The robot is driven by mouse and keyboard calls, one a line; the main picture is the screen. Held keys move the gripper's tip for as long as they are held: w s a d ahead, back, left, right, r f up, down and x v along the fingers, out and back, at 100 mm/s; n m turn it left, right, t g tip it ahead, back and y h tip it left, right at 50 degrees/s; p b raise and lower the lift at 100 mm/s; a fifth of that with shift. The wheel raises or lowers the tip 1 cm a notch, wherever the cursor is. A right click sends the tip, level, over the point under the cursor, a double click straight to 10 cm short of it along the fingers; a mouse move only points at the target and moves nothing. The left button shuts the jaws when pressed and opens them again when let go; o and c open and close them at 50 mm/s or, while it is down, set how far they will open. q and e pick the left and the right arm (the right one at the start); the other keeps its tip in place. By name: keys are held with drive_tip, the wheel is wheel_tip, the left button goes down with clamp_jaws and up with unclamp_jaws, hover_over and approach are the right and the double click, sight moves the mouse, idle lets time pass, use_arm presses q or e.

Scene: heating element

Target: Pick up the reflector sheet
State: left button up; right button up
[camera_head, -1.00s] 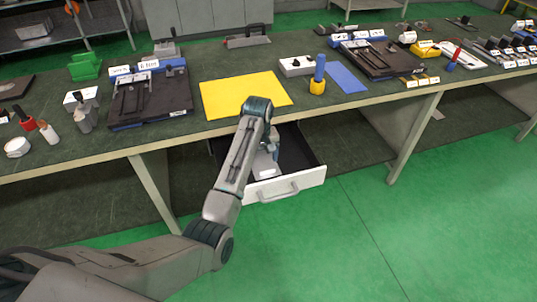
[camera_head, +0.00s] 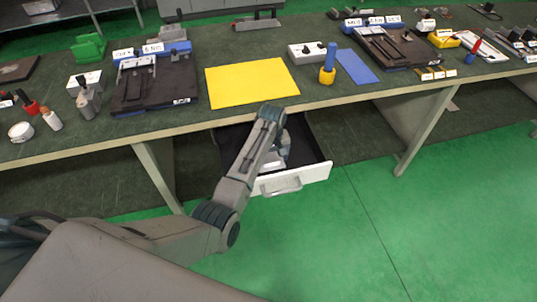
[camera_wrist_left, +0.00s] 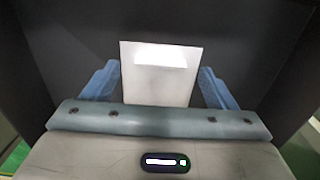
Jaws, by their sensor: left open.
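A pale, nearly white rectangular sheet, which looks like the reflector sheet (camera_wrist_left: 158,88), lies inside the dark drawer with a bright glare near its top edge in the left wrist view. My left gripper (camera_wrist_left: 159,69) is open, with one blue finger to each side of the sheet and a gap between each finger and its edges. In the head view my left arm reaches down into the open drawer (camera_head: 300,180) under the bench. The forearm hides much of the gripper and the sheet there. My right gripper is not in view.
The drawer's dark walls surround the gripper, and its white front with a handle sticks out below the bench edge. On the green bench top (camera_head: 225,115) are a yellow mat (camera_head: 250,82), a blue strip (camera_head: 357,66), black fixtures and several tools.

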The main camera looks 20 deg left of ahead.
use_arm(q)
drive_tip(key=shift+f, duration=1)
drive_tip(key=c, duration=1.1)
drive_tip(key=shift+r, duration=0.1)
